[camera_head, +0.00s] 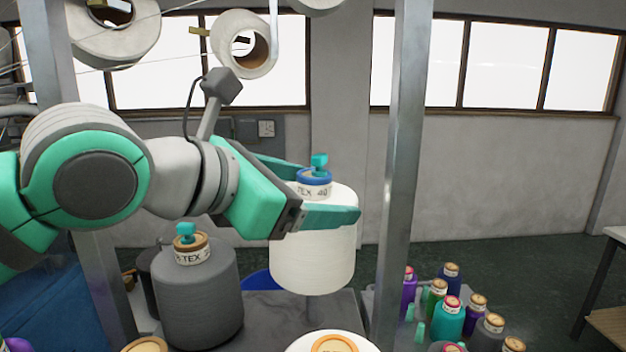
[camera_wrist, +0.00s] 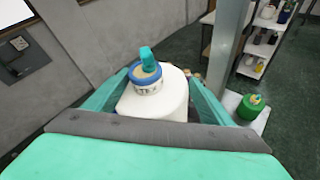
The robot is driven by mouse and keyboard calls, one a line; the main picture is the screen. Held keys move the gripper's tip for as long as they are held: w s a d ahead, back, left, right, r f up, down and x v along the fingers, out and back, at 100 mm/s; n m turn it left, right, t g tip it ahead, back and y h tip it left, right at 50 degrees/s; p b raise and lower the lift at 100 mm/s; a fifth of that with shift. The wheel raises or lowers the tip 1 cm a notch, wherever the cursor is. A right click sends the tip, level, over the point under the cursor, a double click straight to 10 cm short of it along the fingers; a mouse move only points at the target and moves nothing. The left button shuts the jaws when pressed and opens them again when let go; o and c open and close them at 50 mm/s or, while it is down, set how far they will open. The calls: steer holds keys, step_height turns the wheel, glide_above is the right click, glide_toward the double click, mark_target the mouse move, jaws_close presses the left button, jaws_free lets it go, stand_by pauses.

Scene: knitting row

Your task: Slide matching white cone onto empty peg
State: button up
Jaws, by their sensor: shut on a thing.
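A white cone (camera_head: 314,258) with a blue-rimmed "TEX 40" collar and a teal tip is between the fingers of my gripper (camera_head: 333,192), which is shut on it near its top. The cone hangs upright above a grey surface. A short, thin peg (camera_head: 314,306) shows directly below its base; I cannot tell whether the peg's top is inside the cone. In the wrist view, the cone (camera_wrist: 158,101) sits between both fingers of my gripper (camera_wrist: 160,78), its lower part hidden.
A dark grey cone (camera_head: 199,295) with a brown collar stands left of the peg. Another white cone (camera_head: 305,346) is at the bottom edge. A metal post (camera_head: 403,150) rises close right of the held cone. Several coloured spools (camera_head: 448,318) stand at lower right.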

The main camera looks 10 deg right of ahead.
mark_target(312, 252)
steer(key=shift+w+f, duration=0.15)
steer(key=shift+f, duration=2.2)
steer(key=shift+a+f, duration=0.15)
steer(key=shift+f, duration=2.1)
steer(key=o, duration=2.1)
steer(key=shift+o, duration=0.3)
steer(key=shift+f, duration=0.2)
